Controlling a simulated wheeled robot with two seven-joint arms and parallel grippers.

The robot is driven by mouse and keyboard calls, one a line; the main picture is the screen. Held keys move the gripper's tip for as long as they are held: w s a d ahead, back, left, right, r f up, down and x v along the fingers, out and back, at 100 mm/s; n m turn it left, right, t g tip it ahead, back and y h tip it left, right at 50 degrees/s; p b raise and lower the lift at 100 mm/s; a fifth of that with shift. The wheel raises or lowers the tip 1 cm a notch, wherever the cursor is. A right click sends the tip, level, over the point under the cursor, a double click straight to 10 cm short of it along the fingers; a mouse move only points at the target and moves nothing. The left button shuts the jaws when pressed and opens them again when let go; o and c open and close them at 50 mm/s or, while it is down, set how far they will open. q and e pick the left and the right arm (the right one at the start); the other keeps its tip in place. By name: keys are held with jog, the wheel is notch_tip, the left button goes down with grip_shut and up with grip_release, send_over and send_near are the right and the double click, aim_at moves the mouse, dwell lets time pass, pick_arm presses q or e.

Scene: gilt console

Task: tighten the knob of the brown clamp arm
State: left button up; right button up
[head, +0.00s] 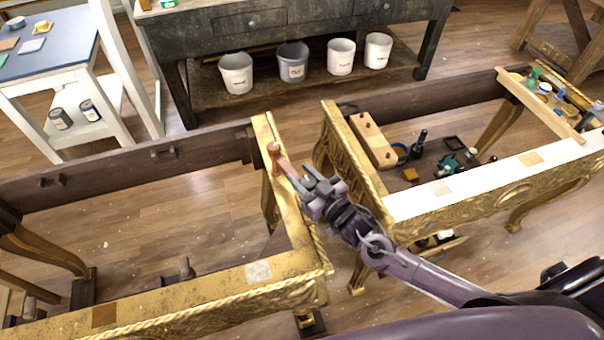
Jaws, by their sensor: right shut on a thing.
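The brown clamp arm (284,164) lies at the inner end of the left gilt console frame (262,135), along its gold rail. A rounded reddish-brown end (274,148) stands up at its far side. My right gripper (305,189) is at the near end of the clamp arm, with its fingers shut there. The fingers hide what lies between them, so I cannot tell whether the knob itself is in the grip. My left gripper is not in view.
The right gilt console (450,195) stands close to my right forearm, with a wooden block (372,140) and several small bottles and tools in it. Open floor (130,215) shows inside the left frame.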

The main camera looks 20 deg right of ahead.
aim_at(313, 188)
jog(key=shift+w+d+r+m+t+h, duration=0.1)
jog(key=shift+m+t+h, duration=0.25)
jog(key=shift+h, duration=0.35)
jog(key=shift+d+r+m+t+h, duration=0.15)
jog(key=shift+m+h, duration=0.3)
jog(key=shift+h, duration=0.25)
jog(key=shift+a, duration=0.1)
jog(key=o, duration=1)
jog(key=shift+f, duration=0.1)
jog(key=shift+f, duration=0.1)
jog(key=shift+s+f, duration=0.1)
jog(key=shift+s, duration=0.35)
jog(key=shift+b+v, duration=0.9)
jog(key=shift+v, duration=2.65)
